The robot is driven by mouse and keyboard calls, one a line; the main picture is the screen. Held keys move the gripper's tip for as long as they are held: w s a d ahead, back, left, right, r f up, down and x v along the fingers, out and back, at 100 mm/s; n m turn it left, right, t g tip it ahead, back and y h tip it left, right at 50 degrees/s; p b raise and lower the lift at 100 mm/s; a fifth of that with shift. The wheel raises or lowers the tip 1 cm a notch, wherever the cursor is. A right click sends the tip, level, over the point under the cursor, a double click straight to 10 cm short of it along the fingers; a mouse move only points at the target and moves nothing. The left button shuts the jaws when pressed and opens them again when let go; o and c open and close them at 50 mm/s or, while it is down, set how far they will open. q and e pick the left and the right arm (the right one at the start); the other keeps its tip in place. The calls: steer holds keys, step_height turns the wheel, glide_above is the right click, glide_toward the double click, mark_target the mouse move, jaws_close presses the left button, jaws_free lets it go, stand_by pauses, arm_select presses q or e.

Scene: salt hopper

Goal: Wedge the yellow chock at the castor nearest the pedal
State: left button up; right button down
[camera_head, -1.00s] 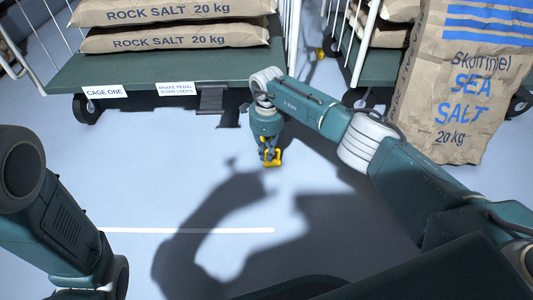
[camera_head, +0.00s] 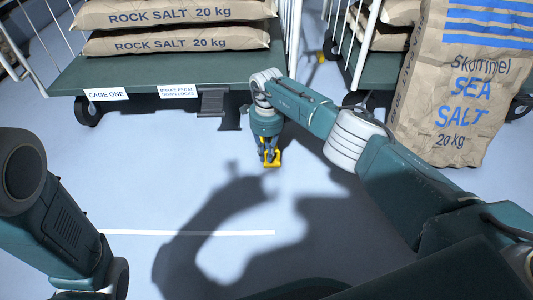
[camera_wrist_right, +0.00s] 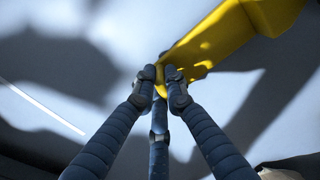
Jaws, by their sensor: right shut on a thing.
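The yellow chock (camera_head: 272,160) is at the tips of my right gripper (camera_head: 268,152), in front of the cage trolley. In the right wrist view the gripper's fingers (camera_wrist_right: 166,78) are shut on the narrow part of the chock (camera_wrist_right: 225,35). Whether the chock touches the floor I cannot tell. The dark pedal (camera_head: 212,101) hangs from the front edge of the cage one deck, left of my right gripper. A castor (camera_head: 88,110) shows under the deck's left end. Any castor at the right end is hidden behind my right arm. My left gripper is out of view.
The cage one deck (camera_head: 190,75) carries rock salt sacks (camera_head: 178,38). A second trolley stands at the right, with a large sea salt sack (camera_head: 455,95) in front of it. Another yellow item (camera_head: 320,56) lies between the trolleys. The floor before cage one is clear, with a white line (camera_head: 190,232).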

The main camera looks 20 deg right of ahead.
steer(key=shift+w+d+r, duration=0.15)
steer(key=shift+w+d, duration=0.35)
steer(key=shift+w, duration=0.05)
steer(key=c, duration=1.9)
jaws_free()
steer(key=shift+o, duration=0.9)
steer(key=shift+s+f, duration=0.1)
steer(key=shift+f, duration=0.15)
steer(key=shift+r, duration=0.1)
